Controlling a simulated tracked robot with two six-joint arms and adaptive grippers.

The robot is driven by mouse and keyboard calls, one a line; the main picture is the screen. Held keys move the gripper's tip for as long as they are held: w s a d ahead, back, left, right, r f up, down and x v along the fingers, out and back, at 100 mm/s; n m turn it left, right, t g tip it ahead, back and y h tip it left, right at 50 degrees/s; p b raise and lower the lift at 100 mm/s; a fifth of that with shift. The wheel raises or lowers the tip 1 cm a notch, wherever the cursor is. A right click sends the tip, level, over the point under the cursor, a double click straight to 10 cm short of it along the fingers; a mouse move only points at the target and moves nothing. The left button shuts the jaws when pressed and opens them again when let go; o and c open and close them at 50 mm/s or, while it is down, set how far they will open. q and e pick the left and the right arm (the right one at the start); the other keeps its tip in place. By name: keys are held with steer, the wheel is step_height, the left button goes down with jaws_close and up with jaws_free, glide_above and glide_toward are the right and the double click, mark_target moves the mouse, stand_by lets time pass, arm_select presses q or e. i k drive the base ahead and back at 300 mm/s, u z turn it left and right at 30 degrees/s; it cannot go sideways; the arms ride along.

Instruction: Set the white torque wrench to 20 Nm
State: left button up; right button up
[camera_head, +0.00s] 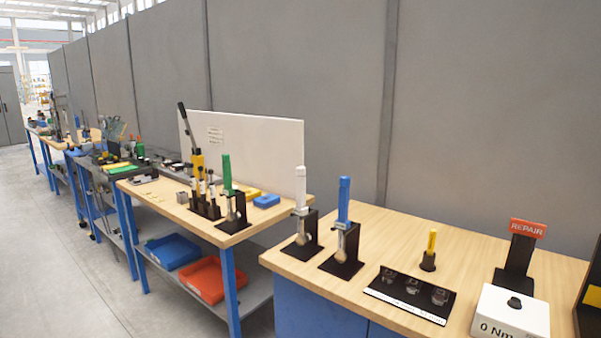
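The white torque wrench (300,190) stands upright in a black stand on the near wooden workbench (385,262), at its left end. A white box (511,313) with a black knob on top and the marking "0 Nm" on its front sits at the bench's right front; the frame's bottom edge cuts it off. A blue wrench (343,200) stands upright in its own black stand just right of the white one. Neither of my grippers shows in the head view.
A red REPAIR sign (528,228) stands behind the box. Another bench at left holds a green wrench (227,172) and red and blue bins below.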

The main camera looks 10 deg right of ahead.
mark_target(299, 170)
steer(key=u, duration=0.4)
steer(key=i, duration=2)
steer(key=z, duration=0.4)
